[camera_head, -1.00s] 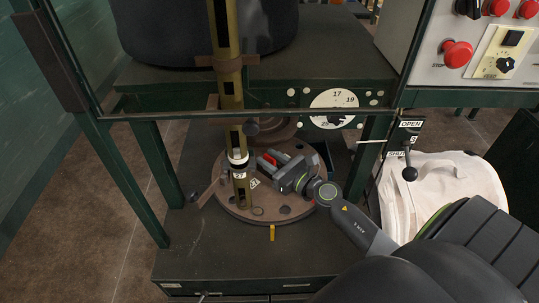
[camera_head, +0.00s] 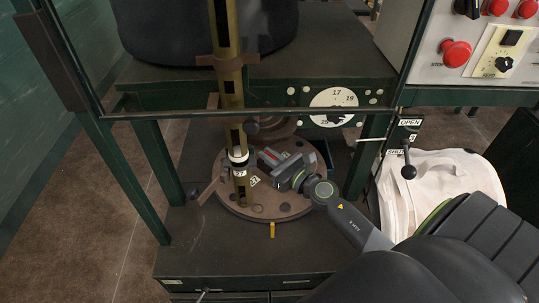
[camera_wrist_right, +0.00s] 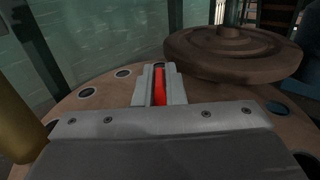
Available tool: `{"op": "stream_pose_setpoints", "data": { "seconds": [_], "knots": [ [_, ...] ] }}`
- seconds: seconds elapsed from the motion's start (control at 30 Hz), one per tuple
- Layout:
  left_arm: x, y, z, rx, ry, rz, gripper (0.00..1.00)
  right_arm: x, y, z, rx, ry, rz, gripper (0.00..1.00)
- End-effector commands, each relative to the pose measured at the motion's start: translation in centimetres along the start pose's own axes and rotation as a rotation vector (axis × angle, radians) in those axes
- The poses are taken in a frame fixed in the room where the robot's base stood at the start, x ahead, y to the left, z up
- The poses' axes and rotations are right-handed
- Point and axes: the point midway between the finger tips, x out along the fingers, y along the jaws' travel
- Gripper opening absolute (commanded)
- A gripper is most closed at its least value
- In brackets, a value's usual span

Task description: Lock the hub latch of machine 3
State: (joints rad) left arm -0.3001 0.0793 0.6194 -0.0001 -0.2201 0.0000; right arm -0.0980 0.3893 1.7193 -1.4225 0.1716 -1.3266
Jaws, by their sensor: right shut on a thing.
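My right gripper (camera_head: 266,158) is shut low over the brown round plate (camera_head: 285,207), just right of the yellow-green post (camera_head: 234,125). In the right wrist view its fingers (camera_wrist_right: 158,82) are close together, with a red strip between them. What they grip is hidden, and I cannot make out the hub latch clearly. A thick brown disc (camera_wrist_right: 235,50) stands on the plate just beyond the fingers. The lever plate marked OPEN and SHUT (camera_head: 409,123) also carries a small number that looks like 3. My left gripper is not in view.
A green frame leg (camera_head: 125,170) stands at the left, and a rail crosses in front. A black-knobbed lever (camera_head: 408,172) and a white bag (camera_head: 440,190) are at the right. The control panel (camera_head: 470,45) is above them. A yellow tab (camera_head: 272,230) sits at the plate's front edge.

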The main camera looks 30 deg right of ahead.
Motion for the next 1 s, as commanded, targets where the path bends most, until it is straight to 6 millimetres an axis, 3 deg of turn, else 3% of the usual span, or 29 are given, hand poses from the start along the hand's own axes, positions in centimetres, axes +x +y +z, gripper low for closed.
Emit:
{"op": "stream_pose_setpoints", "data": {
  "seconds": [0.43,1.0],
  "knots": [
    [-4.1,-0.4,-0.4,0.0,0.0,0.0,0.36,0.1,0.2,0.4,0.007,0.0,-0.306,0.0],
    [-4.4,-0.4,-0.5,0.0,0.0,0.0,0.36,0.1,0.0,0.0,0.0,-0.001,-0.694,0.0]
  ]
}}
